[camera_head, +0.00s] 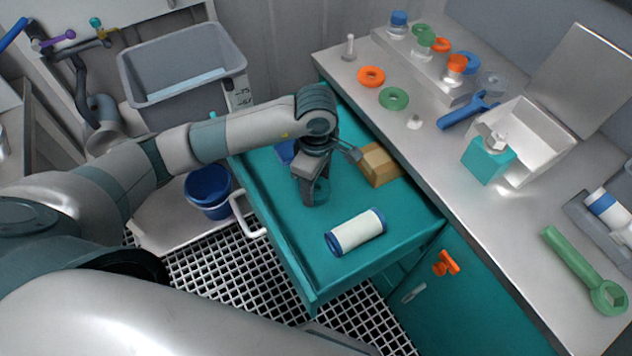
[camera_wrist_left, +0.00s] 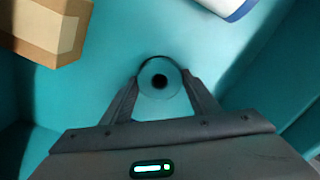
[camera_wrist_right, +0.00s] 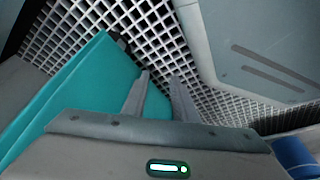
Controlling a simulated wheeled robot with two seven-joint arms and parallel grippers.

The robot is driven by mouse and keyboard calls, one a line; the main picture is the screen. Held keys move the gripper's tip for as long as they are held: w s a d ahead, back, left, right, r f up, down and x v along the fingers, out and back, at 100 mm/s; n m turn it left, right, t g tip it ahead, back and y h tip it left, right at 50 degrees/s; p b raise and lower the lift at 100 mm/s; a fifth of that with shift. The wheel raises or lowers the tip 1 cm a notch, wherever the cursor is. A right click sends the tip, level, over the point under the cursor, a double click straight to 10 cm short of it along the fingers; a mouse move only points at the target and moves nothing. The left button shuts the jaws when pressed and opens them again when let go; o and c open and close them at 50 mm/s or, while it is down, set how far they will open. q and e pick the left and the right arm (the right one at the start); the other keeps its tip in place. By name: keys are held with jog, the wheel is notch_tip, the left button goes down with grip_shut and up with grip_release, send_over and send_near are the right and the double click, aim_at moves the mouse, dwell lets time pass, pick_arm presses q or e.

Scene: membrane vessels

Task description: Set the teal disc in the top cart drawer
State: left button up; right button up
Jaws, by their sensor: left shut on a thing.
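The teal disc (camera_wrist_left: 160,97), with a dark centre hole, is between the fingertips of my left gripper (camera_wrist_left: 161,80) in the left wrist view. In the head view, the disc (camera_head: 322,188) shows only partly beside the fingers of my left gripper (camera_head: 312,188). The gripper is shut on it and is down inside the open top drawer (camera_head: 290,225) of the teal cart. Whether the disc touches the drawer floor I cannot tell. My right gripper (camera_wrist_right: 160,77) has its fingers apart and nothing between them, above the floor grating beside a teal surface.
In the drawer are a cardboard box (camera_head: 379,165), a white cylinder with blue ends (camera_head: 356,232) and a blue item (camera_head: 286,151), partly hidden. The counter (camera_head: 440,150) on the right holds rings, a green wrench (camera_head: 575,260) and an open white box (camera_head: 540,150). A blue bucket (camera_head: 208,190) stands left.

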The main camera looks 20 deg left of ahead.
aim_at(316, 187)
pick_arm(q)
jog(key=o, duration=1.1)
jog(key=shift+c, duration=0.2)
pick_arm(e)
jog(key=shift+d, duration=0.8)
jog(key=shift+r, duration=0.15)
pick_arm(q)
jog(key=shift+r, duration=0.15)
notch_tip(316, 187, up, 5)
notch_tip(316, 187, up, 7)
jog(key=shift+b, duration=0.45)
pick_arm(e)
jog(key=shift+s+d+f+g, duration=0.1)
jog(key=shift+s+f+g, duration=0.05)
jog(key=shift+s+g, duration=0.15)
jog(key=shift+s+d+f+g, duration=0.1)
jog(key=shift+s+g, duration=0.1)
jog(key=shift+s, duration=0.15)
